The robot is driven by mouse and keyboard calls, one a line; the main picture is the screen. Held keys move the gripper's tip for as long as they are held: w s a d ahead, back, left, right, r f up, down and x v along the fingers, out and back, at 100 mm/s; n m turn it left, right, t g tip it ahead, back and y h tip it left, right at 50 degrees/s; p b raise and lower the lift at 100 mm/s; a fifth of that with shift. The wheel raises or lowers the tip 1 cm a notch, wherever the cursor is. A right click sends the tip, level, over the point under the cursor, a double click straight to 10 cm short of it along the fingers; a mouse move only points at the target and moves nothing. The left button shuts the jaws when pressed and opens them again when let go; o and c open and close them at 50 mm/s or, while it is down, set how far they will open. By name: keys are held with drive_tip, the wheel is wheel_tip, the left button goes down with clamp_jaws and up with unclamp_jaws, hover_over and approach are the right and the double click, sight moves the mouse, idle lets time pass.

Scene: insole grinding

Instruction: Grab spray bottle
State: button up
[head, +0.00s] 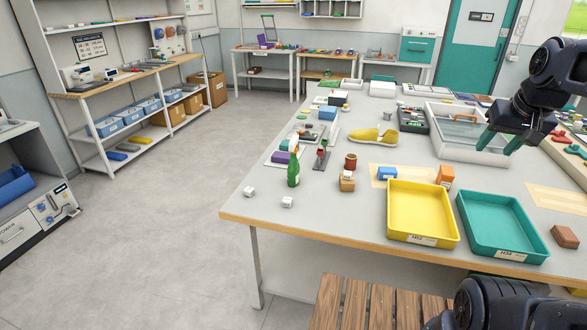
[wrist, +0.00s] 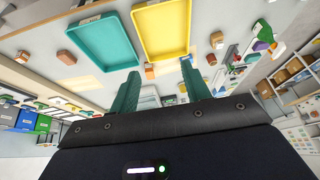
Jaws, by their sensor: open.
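The spray bottle (head: 293,174) is green with a pale top and stands upright near the left edge of the table in the head view. In the wrist view, a small green bottle shape (wrist: 264,33) shows at the upper right, tilted by the camera angle. My gripper (head: 499,144) is at the right of the head view, above the back right of the table, far from the bottle. Its two green fingers (wrist: 160,68) are apart with nothing between them.
A yellow tray (head: 422,236) and a teal tray (head: 501,252) lie at the table's front. White dice-like blocks (head: 287,202), a dark red cup (head: 350,162) and a yellow shoe form (head: 375,135) are around the bottle. A pale bin (head: 440,152) is below my gripper.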

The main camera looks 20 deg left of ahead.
drive_tip(key=w+a+r+n+t+y, duration=0.1)
drive_tip(key=w+a+r+t+y, duration=0.15)
drive_tip(key=w+a, duration=0.7)
drive_tip(key=w+a+r+n+t+y, duration=0.1)
drive_tip(key=w+a+r+y, duration=0.15)
drive_tip(key=w+a, duration=0.75)
drive_tip(key=w+a+f+m+t, duration=0.15)
drive_tip(key=w+a+t, duration=0.25)
drive_tip(key=w+a, duration=1.15)
drive_tip(key=a+f+t+h, duration=0.3)
drive_tip(key=a+f, duration=0.1)
drive_tip(key=a, duration=0.9)
drive_tip(key=s+a+t+h, duration=0.3)
drive_tip(key=s+a, duration=0.5)
drive_tip(key=a, duration=0.2)
approach(293, 139)
drive_tip(key=shift+m+g, duration=0.25)
drive_tip(key=shift+m, duration=0.2)
drive_tip(key=shift+w+d+f, duration=0.1)
drive_tip(key=shift+w, duration=2.3)
drive_tip(key=shift+w+d+f, duration=0.1)
drive_tip(key=shift+w, duration=2.35)
